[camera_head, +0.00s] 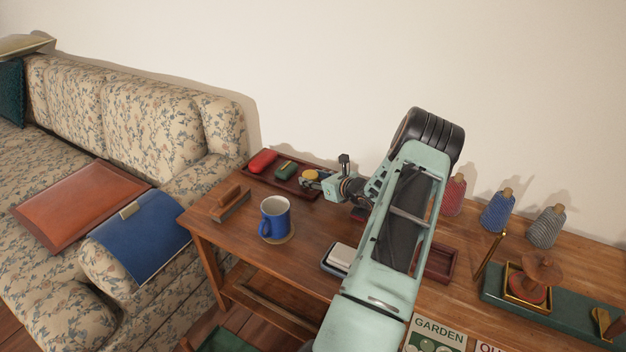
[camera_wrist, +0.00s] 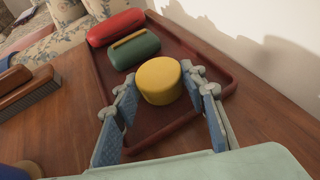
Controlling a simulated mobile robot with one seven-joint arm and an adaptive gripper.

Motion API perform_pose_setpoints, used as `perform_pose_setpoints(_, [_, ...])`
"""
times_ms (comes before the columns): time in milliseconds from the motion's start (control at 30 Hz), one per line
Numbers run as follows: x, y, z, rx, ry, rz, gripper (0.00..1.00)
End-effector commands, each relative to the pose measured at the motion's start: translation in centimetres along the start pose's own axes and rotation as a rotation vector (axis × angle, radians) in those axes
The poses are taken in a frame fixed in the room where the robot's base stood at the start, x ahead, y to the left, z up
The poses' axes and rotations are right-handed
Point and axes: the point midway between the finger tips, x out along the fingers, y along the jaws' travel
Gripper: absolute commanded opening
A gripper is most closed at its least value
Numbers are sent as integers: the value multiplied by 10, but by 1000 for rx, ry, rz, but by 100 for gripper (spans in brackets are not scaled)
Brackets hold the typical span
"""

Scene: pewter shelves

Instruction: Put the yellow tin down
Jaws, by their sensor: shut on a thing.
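The yellow tin (camera_wrist: 160,80) is a short round cylinder, seen in the wrist view between the two fingers of my gripper (camera_wrist: 160,92). My gripper is shut on the tin, one finger on each side. The tin is over the dark red-brown tray (camera_wrist: 97,88); I cannot tell whether its base touches the tray floor. In the head view the tin (camera_head: 309,174) shows at the tip of my gripper (camera_head: 318,180), at the tray's right part. A red case (camera_wrist: 116,27) and a green case (camera_wrist: 134,50) lie in the tray beyond the tin.
A blue mug (camera_head: 275,216) stands on a round coaster in front of the tray. A wooden brush (camera_head: 230,203) lies to the left. Thread spools, including a blue one (camera_head: 497,212), stand at the right. The wall is close behind the tray.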

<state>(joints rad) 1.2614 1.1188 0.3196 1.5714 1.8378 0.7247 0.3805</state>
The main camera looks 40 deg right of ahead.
Motion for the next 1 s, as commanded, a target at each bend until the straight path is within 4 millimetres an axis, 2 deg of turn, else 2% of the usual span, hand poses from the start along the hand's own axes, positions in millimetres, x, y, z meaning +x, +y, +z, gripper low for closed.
perform_pose_setpoints(133, [2, 0, -5, 0, 0, 1, 15])
perform_pose_setpoints(167, [2, 0, -4, 0, 0, 1, 42])
perform_pose_setpoints(300, [2, 0, -4, 0, 0, 1, 56])
perform_pose_setpoints(700, [-3, 0, 2, 0, 1, 0, 56])
perform_pose_setpoints(1000, [-66, 0, 3, 0, 2, -1, 56])
